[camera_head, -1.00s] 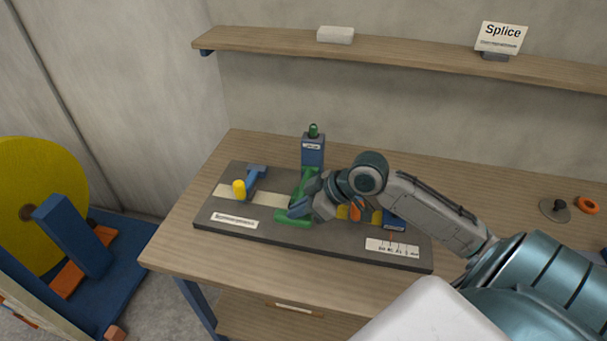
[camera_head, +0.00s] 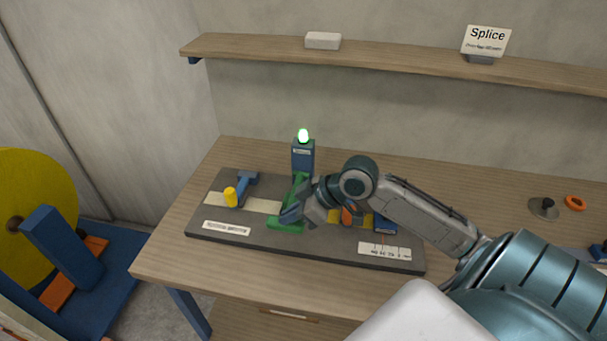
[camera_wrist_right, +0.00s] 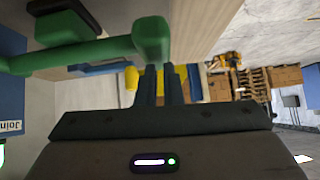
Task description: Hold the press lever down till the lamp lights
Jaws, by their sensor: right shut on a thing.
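The green press lever (camera_head: 302,184) lies across the dark splice board (camera_head: 262,241) on the bench. My right gripper (camera_head: 291,212) is at the lever's near end, its fingers shut. In the right wrist view the two fingers (camera_wrist_right: 160,82) are close together with the rounded end of the green lever (camera_wrist_right: 150,38) right at their tips. The lamp (camera_head: 303,136) on top of the blue post (camera_head: 303,158) behind the lever glows bright green-white. My left gripper is not in view.
A yellow-knobbed blue clamp (camera_head: 231,197) stands left on the board. A blue block (camera_head: 385,226) is to the right, partly behind my arm. A grey disc (camera_head: 544,208) and an orange ring (camera_head: 575,203) lie at the right. The shelf (camera_head: 400,65) hangs above.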

